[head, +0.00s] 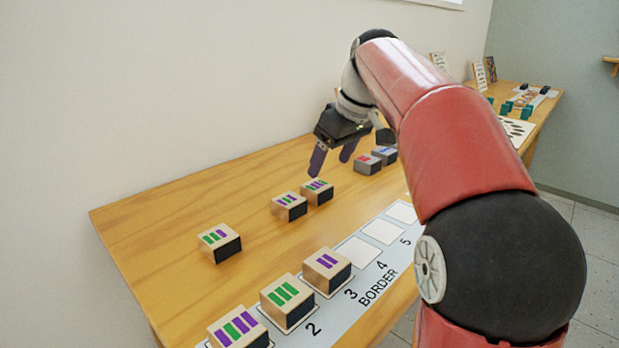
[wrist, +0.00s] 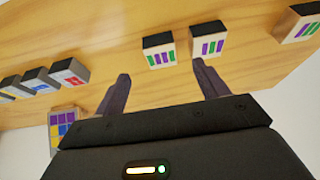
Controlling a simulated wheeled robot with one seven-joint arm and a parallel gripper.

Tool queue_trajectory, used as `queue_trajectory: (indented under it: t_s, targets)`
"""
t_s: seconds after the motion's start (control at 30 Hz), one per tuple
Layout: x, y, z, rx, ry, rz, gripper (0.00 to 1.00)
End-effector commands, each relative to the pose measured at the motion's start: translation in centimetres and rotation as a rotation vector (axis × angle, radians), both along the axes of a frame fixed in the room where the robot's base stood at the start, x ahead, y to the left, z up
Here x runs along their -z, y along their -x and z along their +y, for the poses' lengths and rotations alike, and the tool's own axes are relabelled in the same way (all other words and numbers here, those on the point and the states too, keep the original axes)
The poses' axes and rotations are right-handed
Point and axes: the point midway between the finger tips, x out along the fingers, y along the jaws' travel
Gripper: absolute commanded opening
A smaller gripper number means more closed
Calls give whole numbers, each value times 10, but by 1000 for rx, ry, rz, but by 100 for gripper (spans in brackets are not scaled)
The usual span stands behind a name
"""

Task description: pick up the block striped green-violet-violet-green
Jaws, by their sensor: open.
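Two striped wooden blocks with dark sides stand close together on the table. The farther one (head: 317,192) seems to have green outer stripes with violet between, also in the wrist view (wrist: 159,52); its stripes are too small to read surely. The nearer one (head: 290,207) shows violet and green stripes, also in the wrist view (wrist: 208,41). A third block (head: 219,243) with green and violet stripes stands apart, nearer the camera. My gripper (head: 331,160) is open and empty, above the table and beyond the pair. In the wrist view its fingers (wrist: 160,87) point toward the pair.
A white border strip (head: 375,285) with numbered squares runs along the table's front; striped blocks (head: 327,270) occupy its near squares. Blocks with red and blue marks (head: 368,163) stand near my gripper. The wall bounds the back. Bare wood surrounds the third block.

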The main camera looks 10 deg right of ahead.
Motion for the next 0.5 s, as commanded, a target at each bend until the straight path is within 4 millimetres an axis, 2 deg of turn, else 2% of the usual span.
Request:
queue_trajectory:
  t_s: [0.33,0.5]
  targets:
    - [32,-12,9,0,0,1,73]
    - [56,-22,16,0,-1,3,73]
